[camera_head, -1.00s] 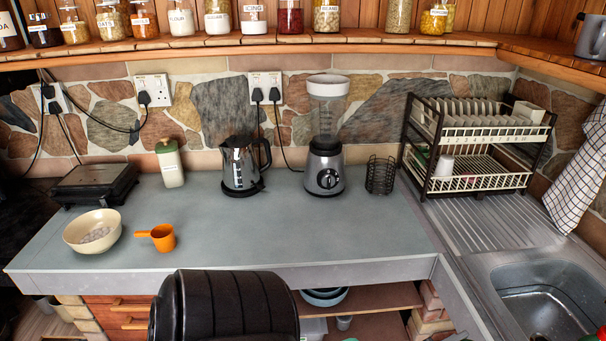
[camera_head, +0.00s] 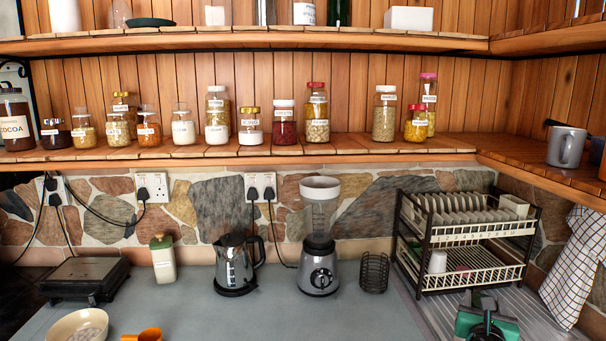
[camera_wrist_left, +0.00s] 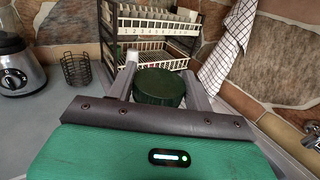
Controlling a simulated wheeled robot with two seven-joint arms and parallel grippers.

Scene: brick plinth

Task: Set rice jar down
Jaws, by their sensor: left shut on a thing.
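My left gripper (camera_head: 487,301) is low at the right in the head view, over the ribbed drainboard in front of the dish rack. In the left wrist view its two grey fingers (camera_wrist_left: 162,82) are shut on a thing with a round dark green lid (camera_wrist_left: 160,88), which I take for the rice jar. Only its lid shows clearly. Its body, label and base are hidden, so I cannot tell whether it touches the surface. My right gripper is not in view.
The dish rack (camera_head: 470,228) stands just beyond the left gripper. Left of it are a wire holder (camera_head: 374,273), blender (camera_head: 319,270), kettle (camera_head: 236,264) and green-lidded canister (camera_head: 163,260). Labelled jars line the shelf (camera_head: 375,149) above.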

